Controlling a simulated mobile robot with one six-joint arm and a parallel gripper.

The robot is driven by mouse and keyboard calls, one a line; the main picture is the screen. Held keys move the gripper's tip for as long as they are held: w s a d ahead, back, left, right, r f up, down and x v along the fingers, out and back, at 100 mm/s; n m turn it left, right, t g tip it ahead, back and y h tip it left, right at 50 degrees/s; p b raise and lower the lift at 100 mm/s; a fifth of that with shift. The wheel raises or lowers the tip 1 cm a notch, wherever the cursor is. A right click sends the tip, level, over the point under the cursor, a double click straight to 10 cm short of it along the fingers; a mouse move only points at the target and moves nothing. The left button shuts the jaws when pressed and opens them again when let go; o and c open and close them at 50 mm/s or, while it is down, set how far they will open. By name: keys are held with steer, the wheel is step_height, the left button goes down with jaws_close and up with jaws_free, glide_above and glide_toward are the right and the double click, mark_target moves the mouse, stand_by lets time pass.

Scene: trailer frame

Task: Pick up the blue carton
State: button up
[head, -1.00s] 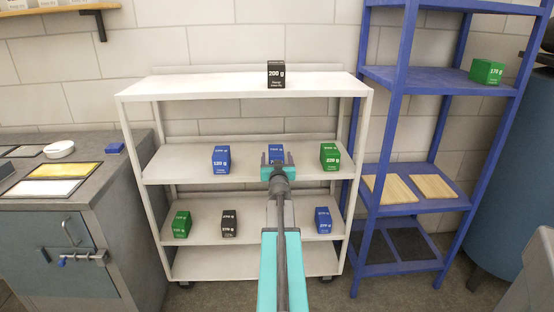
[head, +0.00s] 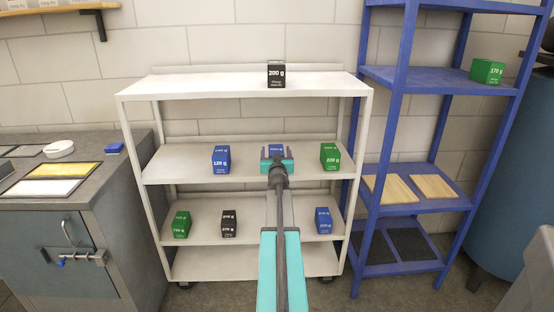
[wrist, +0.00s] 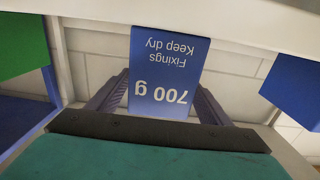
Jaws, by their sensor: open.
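My gripper (head: 277,157) reaches into the middle shelf of the white rack, level with a blue carton (head: 276,149) that it partly hides in the head view. In the wrist view the blue carton (wrist: 170,75) reads "700 g, Fixings, Keep dry" upside down and stands between my open fingers (wrist: 160,103). There is a gap on each side of it. Another blue carton (head: 221,159) stands to the left on the same shelf. A third blue carton (head: 323,220) stands on the shelf below at the right.
A green carton (head: 330,156) stands right of my gripper on the middle shelf (head: 190,177). A black carton (head: 276,74) is on the top shelf (head: 200,87). Green (head: 181,225) and black (head: 229,223) cartons stand lower left. A blue rack (head: 395,130) is at the right.

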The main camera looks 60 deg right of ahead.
stand_by(0.4)
steer(key=c, duration=1.7)
steer(key=shift+c, duration=0.2)
steer(key=shift+r, duration=0.15)
step_height(320, 180, up, 10)
steer(key=p, duration=0.8)
